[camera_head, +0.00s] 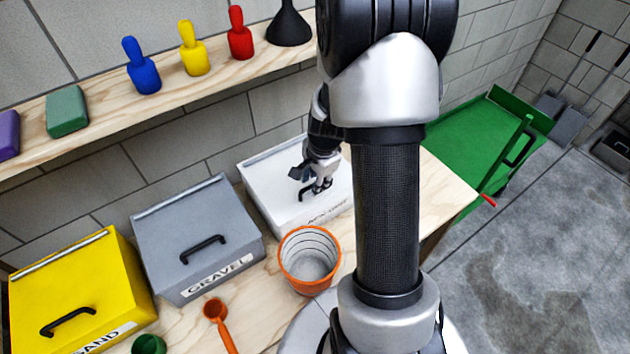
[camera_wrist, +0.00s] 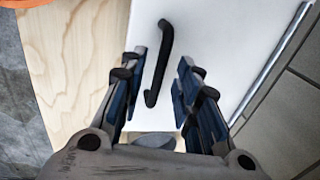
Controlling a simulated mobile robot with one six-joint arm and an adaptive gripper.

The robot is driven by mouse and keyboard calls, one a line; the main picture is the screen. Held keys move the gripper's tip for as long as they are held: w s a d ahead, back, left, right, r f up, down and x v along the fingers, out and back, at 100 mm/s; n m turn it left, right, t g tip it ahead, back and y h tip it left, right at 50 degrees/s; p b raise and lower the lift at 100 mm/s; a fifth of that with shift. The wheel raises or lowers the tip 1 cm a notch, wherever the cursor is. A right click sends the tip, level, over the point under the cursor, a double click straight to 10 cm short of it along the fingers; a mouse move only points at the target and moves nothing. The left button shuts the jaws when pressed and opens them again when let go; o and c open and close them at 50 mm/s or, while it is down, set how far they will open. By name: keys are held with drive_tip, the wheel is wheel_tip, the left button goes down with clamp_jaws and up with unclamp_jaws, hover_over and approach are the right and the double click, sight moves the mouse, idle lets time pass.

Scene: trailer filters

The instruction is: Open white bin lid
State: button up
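The white bin (camera_head: 270,180) stands on the wooden bench against the block wall, right of the grey bin, partly hidden behind my arm. Its lid is closed, with a black bar handle (camera_head: 316,190) on top. My gripper (camera_head: 308,180) is over the lid, close to the handle. In the wrist view the white lid (camera_wrist: 215,40) fills the middle. The black handle (camera_wrist: 158,62) lies lengthwise, its near end between the open fingers of my gripper (camera_wrist: 160,85). The fingers stand apart on either side; I see no contact with the handle.
A grey gravel bin (camera_head: 190,225) and a yellow sand bin (camera_head: 75,285) stand to the left. An orange-rimmed bucket (camera_head: 309,258) is in front of the white bin. An orange scoop (camera_head: 217,315) lies on the bench. A shelf (camera_head: 165,110) with coloured items runs above.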

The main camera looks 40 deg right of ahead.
drive_tip(key=shift+c, duration=0.5)
clamp_jaws()
